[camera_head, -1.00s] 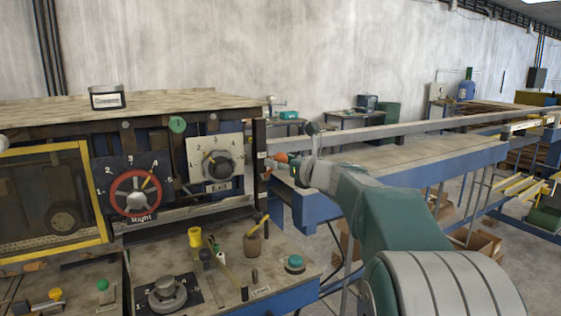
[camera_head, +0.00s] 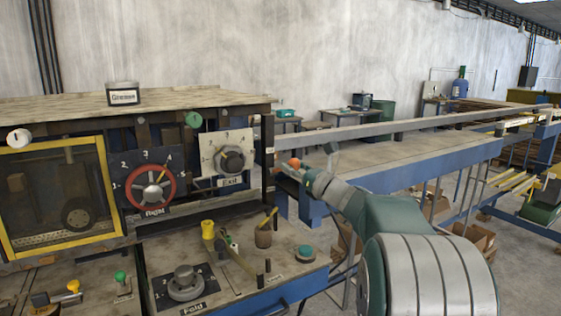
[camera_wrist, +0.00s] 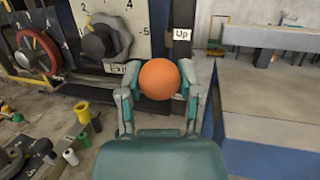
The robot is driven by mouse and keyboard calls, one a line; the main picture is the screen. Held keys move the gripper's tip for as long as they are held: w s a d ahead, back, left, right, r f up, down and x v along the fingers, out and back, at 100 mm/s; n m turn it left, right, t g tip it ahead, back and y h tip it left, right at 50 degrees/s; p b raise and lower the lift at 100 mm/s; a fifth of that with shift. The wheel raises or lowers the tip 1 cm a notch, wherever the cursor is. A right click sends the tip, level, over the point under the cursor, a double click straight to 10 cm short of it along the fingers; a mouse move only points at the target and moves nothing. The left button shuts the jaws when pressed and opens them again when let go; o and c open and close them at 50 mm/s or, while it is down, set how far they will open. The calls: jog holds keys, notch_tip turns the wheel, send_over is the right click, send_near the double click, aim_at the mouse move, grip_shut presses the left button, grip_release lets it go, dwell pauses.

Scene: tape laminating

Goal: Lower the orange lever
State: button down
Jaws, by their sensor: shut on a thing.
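The orange lever shows as a round orange knob (camera_wrist: 160,79) in the wrist view, between the two fingers of my gripper (camera_wrist: 160,85). The fingers are closed against its sides. In the head view the orange knob (camera_head: 294,163) is small, at the right end of the machine, with my gripper (camera_head: 305,170) at it. The lever's shaft is hidden behind the knob and fingers. An "Up" label (camera_wrist: 181,34) is on the post just above the knob.
The machine's panel carries a red "Right" dial (camera_head: 150,188) and a grey "Exit" dial (camera_head: 230,161). Below, a bench holds a "Fold" knob (camera_head: 185,283), a yellow cup (camera_head: 208,229) and a teal button (camera_head: 305,252). A conveyor (camera_head: 400,155) extends right.

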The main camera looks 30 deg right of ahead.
notch_tip(320, 180, down, 9)
jog(key=shift+s+r, duration=0.2)
jog(key=shift+s, duration=0.15)
dwell(0.3)
jog(key=shift+f, duration=0.1)
dwell(0.3)
jog(key=shift+c, duration=1.3)
grip_release()
jog(key=v, duration=1.2)
jog(key=shift+w+d+f, duration=0.15)
jog(key=shift+d+f, duration=0.05)
jog(key=shift+f, duration=0.1)
